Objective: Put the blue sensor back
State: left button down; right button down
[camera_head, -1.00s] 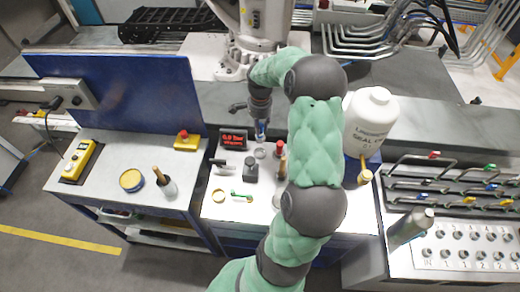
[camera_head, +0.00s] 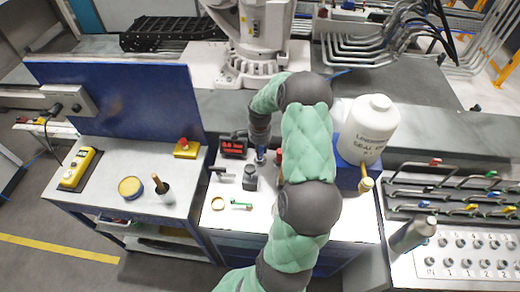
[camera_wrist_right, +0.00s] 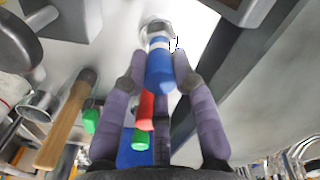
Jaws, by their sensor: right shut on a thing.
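The blue sensor (camera_wrist_right: 160,68) is a short blue cylinder with a pale band and a silvery end, seen in the right wrist view. My right gripper (camera_wrist_right: 158,75) is shut on it, with one purple finger on each side. The silvery end points away from the wrist over a pale surface; I cannot tell whether it touches anything. In the head view my right gripper (camera_head: 261,154) points down over the back of the white table, just right of the red-lit display (camera_head: 233,147). The blue of the sensor barely shows there. My left gripper is not in view.
A large white bottle (camera_head: 371,128) stands to the right. In the wrist view, a wooden handle (camera_wrist_right: 65,125) and a red-and-green item (camera_wrist_right: 145,110) are close by.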

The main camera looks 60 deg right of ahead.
jog(key=shift+f, duration=0.15)
jog(key=c, duration=1)
grip_release()
notch_tip(320, 180, up, 12)
jog(key=shift+r+p, duration=0.15)
jog(key=shift+p, duration=0.35)
jog(key=shift+r, duration=0.1)
